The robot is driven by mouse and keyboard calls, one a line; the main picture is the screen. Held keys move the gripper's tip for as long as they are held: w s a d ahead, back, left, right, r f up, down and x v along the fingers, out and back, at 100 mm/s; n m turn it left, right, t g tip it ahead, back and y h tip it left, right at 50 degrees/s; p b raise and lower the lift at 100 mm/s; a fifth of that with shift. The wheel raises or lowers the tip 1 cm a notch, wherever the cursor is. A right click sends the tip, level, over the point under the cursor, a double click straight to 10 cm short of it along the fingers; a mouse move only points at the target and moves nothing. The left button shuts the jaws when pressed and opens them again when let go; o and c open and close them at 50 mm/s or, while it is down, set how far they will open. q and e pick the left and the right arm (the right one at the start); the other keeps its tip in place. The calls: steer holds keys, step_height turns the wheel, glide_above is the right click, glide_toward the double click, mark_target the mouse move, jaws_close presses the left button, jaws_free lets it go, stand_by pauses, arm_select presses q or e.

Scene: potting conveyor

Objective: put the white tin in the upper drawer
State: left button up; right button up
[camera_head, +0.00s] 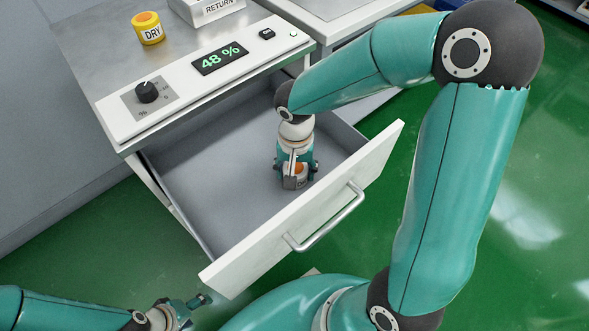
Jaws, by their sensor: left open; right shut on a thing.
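The drawer (222,207) right under the control panel is pulled open, with a grey interior and a white front. My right gripper (298,170) points down inside it, towards the right side, shut on a small pale tin (294,183) with an orange top. The fingers hide much of the tin, and its label is mostly unreadable. The tin is at or just above the drawer floor; I cannot tell whether it touches. My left gripper (193,307) is open and empty at the bottom left, outside the drawer.
A yellow tin marked DRY (148,28) and a RETURN box (208,8) stand on the cabinet top. The panel has a knob (147,92) and a display reading 48 % (220,59). The drawer handle (326,220) faces me. The rest of the drawer looks empty.

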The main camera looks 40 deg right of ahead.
steer(key=o, duration=0.8)
steer(key=shift+f, duration=0.15)
steer(key=shift+c, duration=0.2)
steer(key=o, duration=0.5)
steer(key=shift+c, duration=0.2)
steer(key=shift+r, duration=0.35)
step_height(320, 180, up, 12)
steer(key=p, duration=0.3)
steer(key=shift+f, duration=0.15)
